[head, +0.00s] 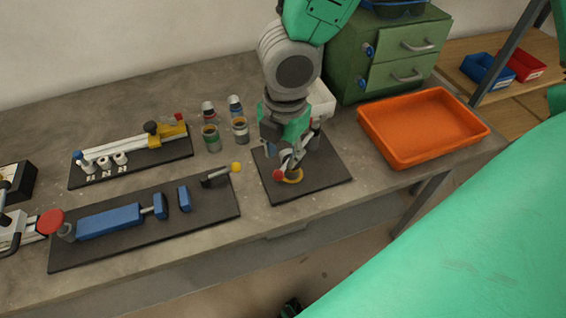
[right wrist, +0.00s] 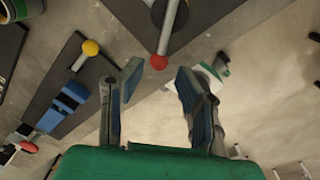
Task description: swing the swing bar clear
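The swing bar is a thin grey bar (right wrist: 168,30) ending in a red ball knob (right wrist: 159,62) in the right wrist view. It lies over a dark base plate (head: 325,180), and its red knob (head: 278,174) shows at the front left of that plate in the head view. My right gripper (head: 285,155) hangs just above the plate, close to the knob, and hides much of the bar. In the right wrist view my right gripper (right wrist: 160,80) has its two fingers well apart with nothing between them; the knob appears just beyond the fingertips. I cannot make out my left gripper.
Left of the plate is a board with a blue clamp (head: 110,221) and a yellow-knobbed lever (head: 236,168). Several small jars (head: 211,138) stand behind. An orange tray (head: 400,150) is at the right, before a green drawer cabinet (head: 375,60).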

